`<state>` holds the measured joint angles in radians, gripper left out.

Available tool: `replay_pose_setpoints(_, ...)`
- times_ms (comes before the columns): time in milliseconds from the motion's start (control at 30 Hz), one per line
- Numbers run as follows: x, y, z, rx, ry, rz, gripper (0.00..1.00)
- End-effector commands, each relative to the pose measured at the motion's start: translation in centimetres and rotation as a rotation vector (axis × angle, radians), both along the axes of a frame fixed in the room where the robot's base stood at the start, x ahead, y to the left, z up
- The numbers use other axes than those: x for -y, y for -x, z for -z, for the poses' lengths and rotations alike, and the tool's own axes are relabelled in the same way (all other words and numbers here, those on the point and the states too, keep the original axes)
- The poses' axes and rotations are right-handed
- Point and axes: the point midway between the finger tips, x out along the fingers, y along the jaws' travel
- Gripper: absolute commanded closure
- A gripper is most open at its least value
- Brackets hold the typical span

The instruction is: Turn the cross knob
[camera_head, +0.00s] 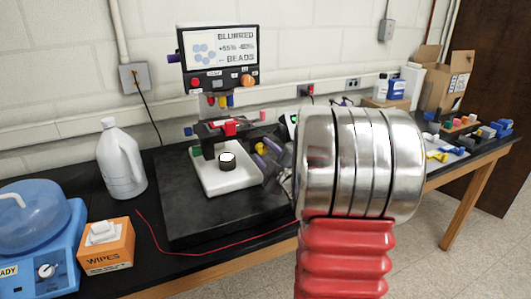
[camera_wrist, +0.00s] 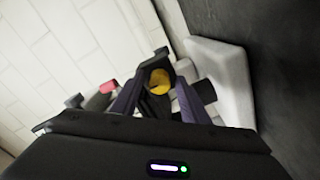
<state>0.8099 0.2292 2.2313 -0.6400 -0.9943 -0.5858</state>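The bench device with a white base (camera_head: 222,179) stands on a black slab, with coloured parts on its stage. A yellow round knob (camera_wrist: 160,82) shows ahead in the wrist view, between my fingers as seen from there; its cross shape cannot be made out. My gripper (camera_wrist: 157,98) has its two purple fingers apart, and no held thing shows between them. In the head view my gripper (camera_head: 268,157) is at the right side of the device, partly hidden by my large metal and red arm. Whether a finger touches the knob cannot be told.
A screen (camera_head: 220,54) rises behind the device. A white jug (camera_head: 121,160), an orange wipes box (camera_head: 107,247) and a blue machine (camera_head: 36,235) stand at left. A red cable (camera_head: 190,252) lies in front. A cardboard box (camera_head: 444,79) and small coloured parts are at right.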

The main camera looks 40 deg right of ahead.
Motion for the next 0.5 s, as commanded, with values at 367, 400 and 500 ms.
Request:
replay_pose_setpoints(367,-0.04,0.02,0.03,-0.001,0.000,-0.001,0.86)
replay_pose_setpoints(400,-0.04,0.02,0.04,-0.001,0.000,-0.001,0.89)
replay_pose_setpoints(500,-0.05,0.02,0.05,-0.001,0.000,-0.001,0.96)
